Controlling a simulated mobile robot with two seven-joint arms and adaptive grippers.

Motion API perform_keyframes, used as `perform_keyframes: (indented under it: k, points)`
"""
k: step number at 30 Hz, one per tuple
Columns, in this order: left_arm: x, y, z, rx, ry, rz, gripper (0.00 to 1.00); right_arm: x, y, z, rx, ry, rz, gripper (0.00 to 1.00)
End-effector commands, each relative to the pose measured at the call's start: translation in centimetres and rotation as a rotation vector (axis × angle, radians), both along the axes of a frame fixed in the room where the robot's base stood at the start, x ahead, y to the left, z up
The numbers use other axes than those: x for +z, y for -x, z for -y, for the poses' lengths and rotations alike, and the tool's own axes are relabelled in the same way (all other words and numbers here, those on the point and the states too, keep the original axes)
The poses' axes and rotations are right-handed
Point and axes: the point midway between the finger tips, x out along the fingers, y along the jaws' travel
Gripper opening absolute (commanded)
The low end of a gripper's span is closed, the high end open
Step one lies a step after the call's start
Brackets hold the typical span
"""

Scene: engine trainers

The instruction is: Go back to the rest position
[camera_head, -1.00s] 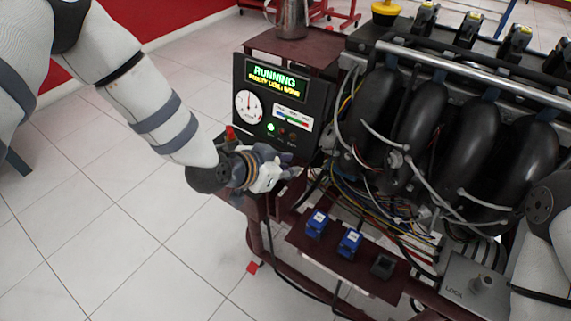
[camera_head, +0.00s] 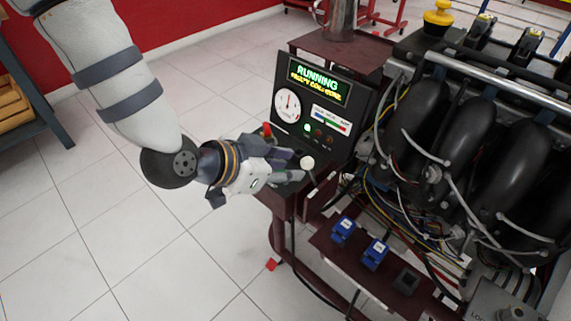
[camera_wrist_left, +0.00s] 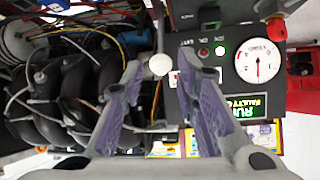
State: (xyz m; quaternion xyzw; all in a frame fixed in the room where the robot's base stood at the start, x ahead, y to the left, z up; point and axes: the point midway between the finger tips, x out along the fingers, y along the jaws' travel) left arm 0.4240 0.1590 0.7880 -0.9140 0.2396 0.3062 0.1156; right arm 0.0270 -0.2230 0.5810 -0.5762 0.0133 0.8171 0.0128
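My left gripper (camera_head: 290,168) is near the front of the engine trainer's control panel (camera_head: 316,107), left of the engine (camera_head: 440,130). In the left wrist view its fingers (camera_wrist_left: 165,80) are spread apart with nothing held between them. A white ball knob (camera_head: 307,162) stands just beyond the fingertips, and it also shows in the left wrist view (camera_wrist_left: 160,64). The panel display (camera_head: 318,84) reads RUNNING above a yellow line, and a green lamp (camera_head: 307,127) is lit. My right gripper is not in view.
A red-topped switch (camera_head: 267,130) stands beside the panel's left edge. Blue connectors (camera_head: 343,230) sit on the trainer's lower shelf (camera_head: 345,262). A metal pot (camera_head: 341,20) stands behind the panel. The tiled floor (camera_head: 110,235) at left is free, apart from a workbench (camera_head: 30,110) at the far left.

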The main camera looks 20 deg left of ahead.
Motion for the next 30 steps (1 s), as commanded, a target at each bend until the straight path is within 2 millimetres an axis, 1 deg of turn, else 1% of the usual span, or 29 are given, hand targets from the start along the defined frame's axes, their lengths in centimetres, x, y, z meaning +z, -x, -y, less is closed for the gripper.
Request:
perform_keyframes:
  k: [11,13,14,15,17,18,20,21,23,24,25,27,30]
  points:
    - [-0.3,0.1,0.0,0.002,-0.001,-0.009,0.28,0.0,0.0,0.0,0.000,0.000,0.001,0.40]
    - [-1.8,1.4,-0.2,0.019,-0.001,-0.070,0.28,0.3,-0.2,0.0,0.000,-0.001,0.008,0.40]
    - [-3.0,2.5,-0.3,0.035,-0.002,-0.120,0.28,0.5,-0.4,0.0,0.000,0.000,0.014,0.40]
    - [-5.0,4.6,-0.6,0.064,-0.005,-0.208,0.28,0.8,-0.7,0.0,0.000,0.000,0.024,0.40]
    - [-8.4,8.8,-1.3,0.126,-0.014,-0.369,0.28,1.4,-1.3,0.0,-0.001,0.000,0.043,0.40]
    - [-10.6,12.2,-1.8,0.175,-0.028,-0.482,0.28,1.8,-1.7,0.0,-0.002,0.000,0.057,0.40]
    - [-13.1,17.2,-2.7,0.253,-0.053,-0.640,0.28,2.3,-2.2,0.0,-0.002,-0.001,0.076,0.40]
    - [-14.4,20.6,-3.3,0.305,-0.076,-0.736,0.28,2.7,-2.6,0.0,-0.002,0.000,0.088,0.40]
    - [-15.7,25.3,-4.2,0.377,-0.112,-0.862,0.28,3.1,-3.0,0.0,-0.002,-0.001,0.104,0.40]
    - [-16.2,28.1,-4.7,0.419,-0.138,-0.929,0.28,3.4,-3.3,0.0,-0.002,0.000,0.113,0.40]
    - [-16.4,29.9,-5.1,0.448,-0.155,-0.974,0.28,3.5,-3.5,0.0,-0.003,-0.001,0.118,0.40]
    - [-16.7,33.2,-5.8,0.503,-0.190,-1.049,0.28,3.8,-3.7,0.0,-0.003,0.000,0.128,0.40]
    - [-16.8,35.6,-6.3,0.543,-0.219,-1.105,0.28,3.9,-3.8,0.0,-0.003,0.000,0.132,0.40]
